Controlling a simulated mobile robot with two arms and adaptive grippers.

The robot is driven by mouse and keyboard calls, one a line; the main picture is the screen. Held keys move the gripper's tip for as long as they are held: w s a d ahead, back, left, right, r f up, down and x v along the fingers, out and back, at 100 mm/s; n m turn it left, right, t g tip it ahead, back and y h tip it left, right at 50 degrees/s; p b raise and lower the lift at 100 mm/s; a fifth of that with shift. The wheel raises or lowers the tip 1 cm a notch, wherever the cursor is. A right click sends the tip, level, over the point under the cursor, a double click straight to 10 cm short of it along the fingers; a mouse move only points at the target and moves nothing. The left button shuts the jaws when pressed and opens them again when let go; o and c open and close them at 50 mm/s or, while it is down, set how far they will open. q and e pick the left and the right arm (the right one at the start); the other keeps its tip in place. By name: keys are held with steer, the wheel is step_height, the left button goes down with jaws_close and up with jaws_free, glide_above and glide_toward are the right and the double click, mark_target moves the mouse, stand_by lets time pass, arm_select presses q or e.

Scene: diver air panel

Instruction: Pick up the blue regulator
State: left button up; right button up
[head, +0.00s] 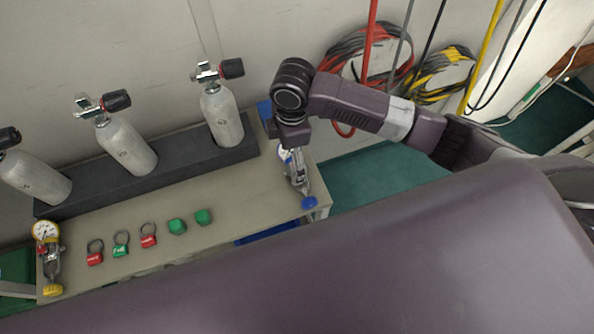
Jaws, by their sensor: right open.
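The blue regulator (309,202) is at the right end of the beige bench, with its blue knob near the front corner. Its metal body and gauge are partly hidden by my right gripper. My right gripper (296,168) points down over the regulator, with its fingers open around or just above the body; I cannot tell whether they touch it. My left gripper is out of view.
Several red and green tags and caps (149,237) lie between. Grey cylinders (222,115) stand in a dark rack (185,160) behind. Hoses (370,50) hang on the wall.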

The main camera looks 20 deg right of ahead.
steer(key=shift+w+d+r+h, duration=0.15)
steer(key=shift+w+d, duration=0.2)
steer(key=shift+d, duration=0.2)
steer(key=shift+w+d+r+h, duration=0.15)
steer(key=shift+w+d, duration=0.15)
steer(key=shift+d, duration=0.2)
steer(key=f, duration=0.7)
steer(key=shift+w+a+f, duration=0.15)
steer(key=shift+w+f, duration=0.2)
steer(key=shift+w, duration=0.05)
steer(key=shift+c, duration=0.4)
steer(key=c, duration=1.5)
